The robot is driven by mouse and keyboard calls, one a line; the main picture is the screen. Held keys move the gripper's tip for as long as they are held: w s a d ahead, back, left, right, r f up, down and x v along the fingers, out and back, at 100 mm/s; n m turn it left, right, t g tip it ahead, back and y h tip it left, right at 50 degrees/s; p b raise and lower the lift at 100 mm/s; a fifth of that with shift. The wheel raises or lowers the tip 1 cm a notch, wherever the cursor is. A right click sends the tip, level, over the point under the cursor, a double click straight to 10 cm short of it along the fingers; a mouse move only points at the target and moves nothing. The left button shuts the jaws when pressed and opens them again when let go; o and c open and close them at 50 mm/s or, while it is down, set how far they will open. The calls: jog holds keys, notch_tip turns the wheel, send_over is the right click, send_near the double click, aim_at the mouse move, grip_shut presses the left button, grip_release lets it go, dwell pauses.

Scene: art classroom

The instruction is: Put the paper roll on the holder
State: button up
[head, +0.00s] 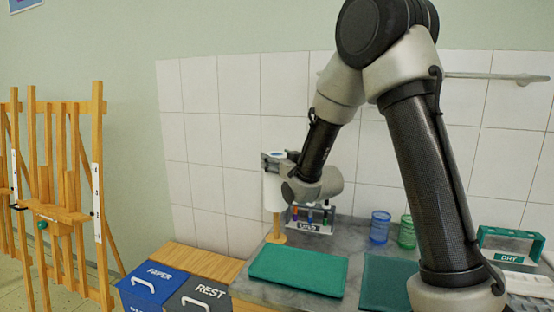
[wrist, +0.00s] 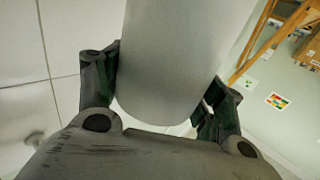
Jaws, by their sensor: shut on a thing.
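The white paper roll (head: 271,192) stands upright in the head view, and its pale side fills the middle of the wrist view (wrist: 180,60). My gripper (head: 274,160) is shut on the roll near its upper end, with one dark finger on each side in the wrist view (wrist: 160,95). The wooden holder (head: 276,239) shows below the roll as a short length of post on a flat base at the counter's left end. The roll's lower end is above the base. I cannot tell whether the roll is around the post or in front of it.
A green mat (head: 298,270) lies in front of the holder. A labelled rack (head: 312,227) stands close on its right, then a blue cup (head: 380,228) and a green cup (head: 406,233). Bins, one blue (head: 140,294), stand front left. A wooden easel (head: 70,190) is far left.

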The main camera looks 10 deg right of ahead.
jog(key=shift+f, duration=3.25)
jog(key=shift+f, duration=2.85)
jog(key=o, duration=1.5)
jog(key=shift+c, duration=0.2)
jog(key=shift+o, duration=0.7)
notch_tip(320, 180, up, 8)
